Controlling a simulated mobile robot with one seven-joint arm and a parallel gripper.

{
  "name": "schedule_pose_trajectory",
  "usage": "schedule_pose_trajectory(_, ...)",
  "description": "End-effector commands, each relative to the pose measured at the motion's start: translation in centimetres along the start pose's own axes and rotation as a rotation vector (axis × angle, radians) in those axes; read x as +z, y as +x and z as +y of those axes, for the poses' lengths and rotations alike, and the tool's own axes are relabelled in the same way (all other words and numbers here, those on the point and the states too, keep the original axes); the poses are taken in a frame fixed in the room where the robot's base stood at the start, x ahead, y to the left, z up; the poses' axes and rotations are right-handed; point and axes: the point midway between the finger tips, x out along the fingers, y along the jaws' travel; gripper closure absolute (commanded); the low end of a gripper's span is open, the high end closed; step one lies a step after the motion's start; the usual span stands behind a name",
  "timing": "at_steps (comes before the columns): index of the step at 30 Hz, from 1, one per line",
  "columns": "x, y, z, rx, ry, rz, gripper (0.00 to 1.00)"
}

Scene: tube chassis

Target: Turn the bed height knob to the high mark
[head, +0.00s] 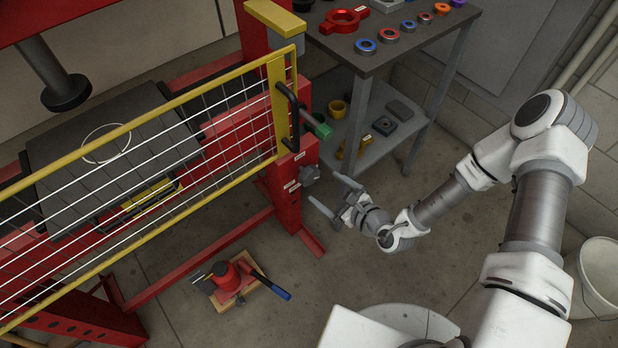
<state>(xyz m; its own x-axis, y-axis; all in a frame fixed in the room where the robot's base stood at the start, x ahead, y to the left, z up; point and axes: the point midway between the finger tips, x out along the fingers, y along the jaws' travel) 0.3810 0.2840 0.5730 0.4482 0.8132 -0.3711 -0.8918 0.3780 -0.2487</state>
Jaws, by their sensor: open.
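A small dark grey knob (309,174), which looks like the bed height knob, sits on the side of the red press post (287,205). Small white labels are on the post above and beside it. They are too small to read, so I cannot tell the high mark or where the knob points. My gripper (323,190) is just right of and below the knob in the head view. Its two fingers are spread and point toward the post. Nothing is between them, and they look apart from the knob.
A yellow-framed mesh guard (150,190) with a black handle covers the press front. A green-ended lever (318,126) sticks out above the knob. A grey workbench (375,60) with coloured rings stands behind.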

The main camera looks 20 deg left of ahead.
Motion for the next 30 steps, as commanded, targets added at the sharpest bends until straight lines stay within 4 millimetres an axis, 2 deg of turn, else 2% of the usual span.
schedule_pose_trajectory(1,-0.3,1.3,0.1,0.000,-0.001,-0.003,0.00)
schedule_pose_trajectory(6,-0.3,4.9,0.1,-0.001,0.000,-0.002,0.00)
schedule_pose_trajectory(12,-0.1,7.8,0.0,0.000,0.000,-0.002,0.00)
schedule_pose_trajectory(18,0.0,8.9,0.0,-0.001,0.000,0.000,0.00)
schedule_pose_trajectory(26,0.0,9.0,0.0,0.000,0.000,0.000,0.00)
schedule_pose_trajectory(30,0.0,9.0,0.0,0.000,0.000,0.000,0.25)
